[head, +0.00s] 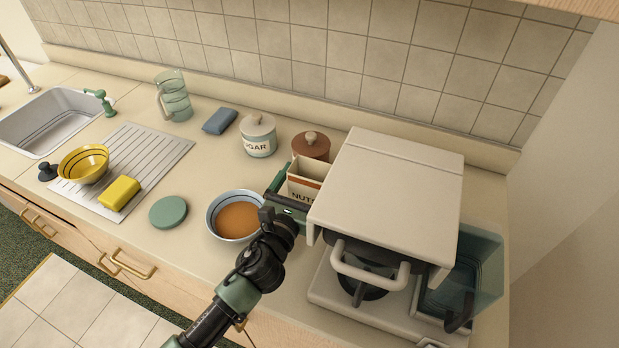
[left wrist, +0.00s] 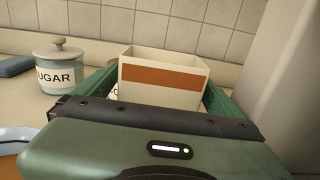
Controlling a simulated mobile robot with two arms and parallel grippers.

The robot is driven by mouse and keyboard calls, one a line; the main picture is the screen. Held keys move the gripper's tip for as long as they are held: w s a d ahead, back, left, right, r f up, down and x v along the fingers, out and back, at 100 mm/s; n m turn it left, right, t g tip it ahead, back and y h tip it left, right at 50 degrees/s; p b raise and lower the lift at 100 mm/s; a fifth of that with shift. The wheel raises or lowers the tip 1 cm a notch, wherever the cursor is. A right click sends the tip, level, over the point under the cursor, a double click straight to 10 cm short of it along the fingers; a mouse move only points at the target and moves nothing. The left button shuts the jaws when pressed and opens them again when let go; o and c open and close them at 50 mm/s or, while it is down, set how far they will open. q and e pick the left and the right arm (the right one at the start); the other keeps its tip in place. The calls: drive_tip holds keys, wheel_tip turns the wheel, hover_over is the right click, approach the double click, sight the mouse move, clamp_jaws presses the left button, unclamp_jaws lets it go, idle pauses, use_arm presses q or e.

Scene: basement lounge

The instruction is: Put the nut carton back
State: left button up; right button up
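The nut carton (head: 301,184) is a cream open-topped box with an orange-brown band and partly visible "NUTS" lettering. It stands upright between a brown-lidded jar and the white appliance. My left gripper (head: 283,190) is at its near side. In the left wrist view, its spread green fingers lie on either side of the carton (left wrist: 160,78), and a narrow gap seems to show at the left finger. The gripper's palm hides the carton's bottom, so I cannot tell whether it rests on the counter. My right gripper is not in view.
The white appliance (head: 390,185) stands close right of the carton. A bowl of brown liquid (head: 238,216) is just left of my gripper. The sugar jar (head: 258,136) and brown-lidded jar (head: 311,146) stand behind. A green lid (head: 168,212) lies farther left, with bare counter around it.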

use_arm(q)
drive_tip(key=shift+r, duration=0.2)
drive_tip(key=shift+s+a, duration=0.1)
drive_tip(key=shift+s, duration=0.1)
drive_tip(key=b+v, duration=0.2)
drive_tip(key=v, duration=0.9)
drive_tip(key=shift+s+a, duration=0.15)
drive_tip(key=shift+s, duration=0.15)
